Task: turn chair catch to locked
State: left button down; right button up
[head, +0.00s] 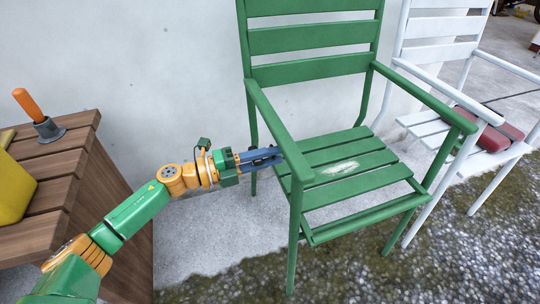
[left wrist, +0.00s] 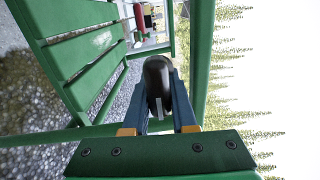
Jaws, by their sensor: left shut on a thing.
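The green chair (head: 325,165) stands upright in front of the pale wall, with slatted back and seat. My left gripper (head: 276,154) reaches to the near-left side of this chair, just below its armrest. In the left wrist view, the blue fingers of my left gripper (left wrist: 160,105) are shut on a dark, rounded knob-like piece (left wrist: 158,72), close to the green chair frame (left wrist: 202,60). This piece may be the chair catch; its mounting and its locked or unlocked position cannot be made out. My right gripper is not in view.
A slatted wooden table (head: 70,150) stands at the left. On it are an orange-handled lever on a grey base (head: 46,130) and a yellow object (head: 18,192). A white chair (head: 440,50) with a red object (head: 490,132) stands close at the right.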

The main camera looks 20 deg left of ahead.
pick_arm(q)
jog(key=c, duration=0.7)
grip_release()
jog(key=v, duration=0.7)
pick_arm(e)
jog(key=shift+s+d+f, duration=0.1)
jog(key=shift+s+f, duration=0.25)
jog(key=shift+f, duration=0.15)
